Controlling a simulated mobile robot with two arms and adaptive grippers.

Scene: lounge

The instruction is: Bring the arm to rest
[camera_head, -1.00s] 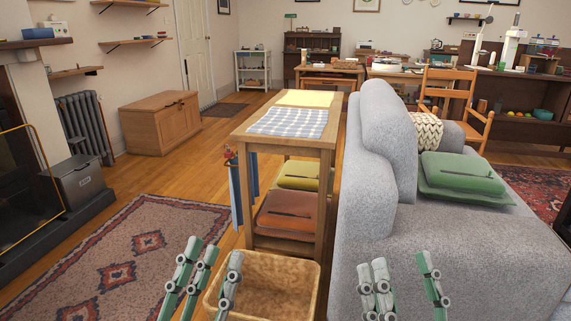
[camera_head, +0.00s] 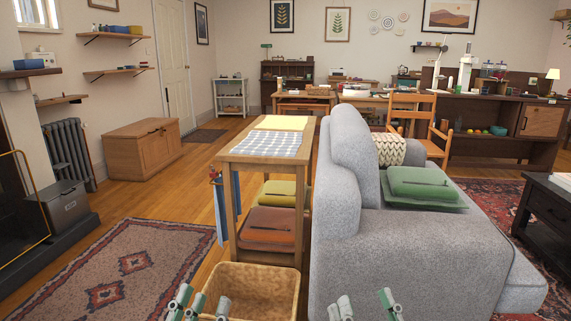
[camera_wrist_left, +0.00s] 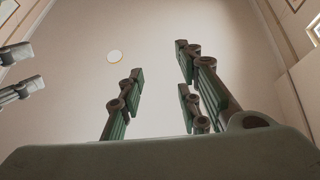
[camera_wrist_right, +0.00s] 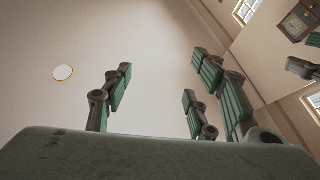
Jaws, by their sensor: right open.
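My left gripper (camera_head: 198,303) shows at the bottom edge of the head view, in front of the wicker basket. Its fingers point up and stand apart with nothing between them; they also show in the left wrist view (camera_wrist_left: 160,95) against the pale ceiling. My right gripper (camera_head: 366,306) is at the bottom edge too, in front of the grey sofa. Its fingers are spread and empty in the right wrist view (camera_wrist_right: 160,100). Most of both arms is below the head view.
A patterned rug (camera_head: 130,268) lies on open floor at left.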

